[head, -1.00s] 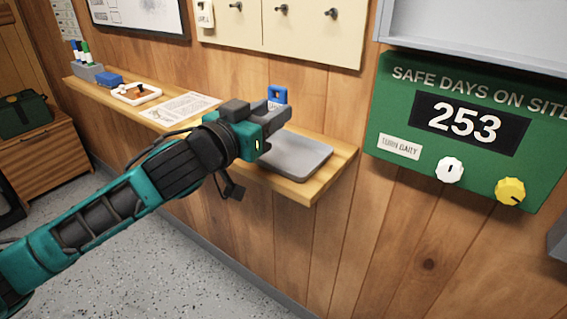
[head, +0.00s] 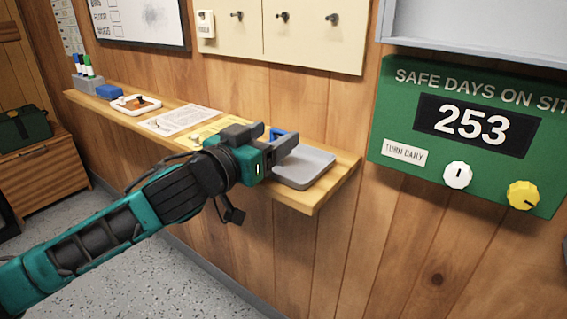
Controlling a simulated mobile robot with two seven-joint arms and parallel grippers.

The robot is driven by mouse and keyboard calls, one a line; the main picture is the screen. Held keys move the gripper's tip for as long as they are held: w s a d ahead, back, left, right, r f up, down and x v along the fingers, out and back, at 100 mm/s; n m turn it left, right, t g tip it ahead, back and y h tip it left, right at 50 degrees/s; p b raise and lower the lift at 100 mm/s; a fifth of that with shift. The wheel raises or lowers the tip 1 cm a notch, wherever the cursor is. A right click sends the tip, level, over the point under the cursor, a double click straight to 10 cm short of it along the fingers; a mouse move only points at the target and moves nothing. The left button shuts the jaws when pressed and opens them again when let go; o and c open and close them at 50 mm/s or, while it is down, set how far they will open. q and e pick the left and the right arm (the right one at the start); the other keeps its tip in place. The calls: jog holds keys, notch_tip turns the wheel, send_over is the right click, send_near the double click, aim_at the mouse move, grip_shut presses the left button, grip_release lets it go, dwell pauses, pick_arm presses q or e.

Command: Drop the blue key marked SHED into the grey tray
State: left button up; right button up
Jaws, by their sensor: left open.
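The blue key (head: 277,132) shows only as a small blue part just behind and between the fingers of my left gripper (head: 279,140). Its marking cannot be read, and its lower part is hidden by the gripper. The grey tray (head: 304,168) sits on the right end of the wooden shelf. My left gripper is open over the left part of the tray and hides that part. I cannot tell whether the key touches the tray floor. My right gripper is out of view.
The wooden shelf (head: 327,190) runs along the wall. Left of the tray lie a yellow sheet (head: 203,133), a printed paper (head: 182,119), a white tray (head: 136,104) and a blue block (head: 109,91). A hook board (head: 300,38) hangs above; a green sign (head: 400,125) is at right.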

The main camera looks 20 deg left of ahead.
pick_arm(q)
jog(key=p+v, duration=0.6)
jog(key=v, duration=0.7)
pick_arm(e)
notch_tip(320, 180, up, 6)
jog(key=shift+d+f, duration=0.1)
pick_arm(q)
notch_tip(320, 180, down, 12)
jog(key=s+a+n+g+y+p, duration=0.1)
jog(key=a+g+y+p, duration=0.15)
jog(key=p, duration=0.25)
jog(key=s+d+f+g+p, duration=0.1)
jog(key=s+d+f+g, duration=0.1)
jog(key=f, duration=0.4)
jog(key=s+d+f+g+y+p, duration=0.1)
jog(key=s+d+f+p, duration=0.1)
jog(key=s+f, duration=0.4)
jog(key=shift+d+g, duration=0.35)
jog(key=shift+d, duration=0.55)
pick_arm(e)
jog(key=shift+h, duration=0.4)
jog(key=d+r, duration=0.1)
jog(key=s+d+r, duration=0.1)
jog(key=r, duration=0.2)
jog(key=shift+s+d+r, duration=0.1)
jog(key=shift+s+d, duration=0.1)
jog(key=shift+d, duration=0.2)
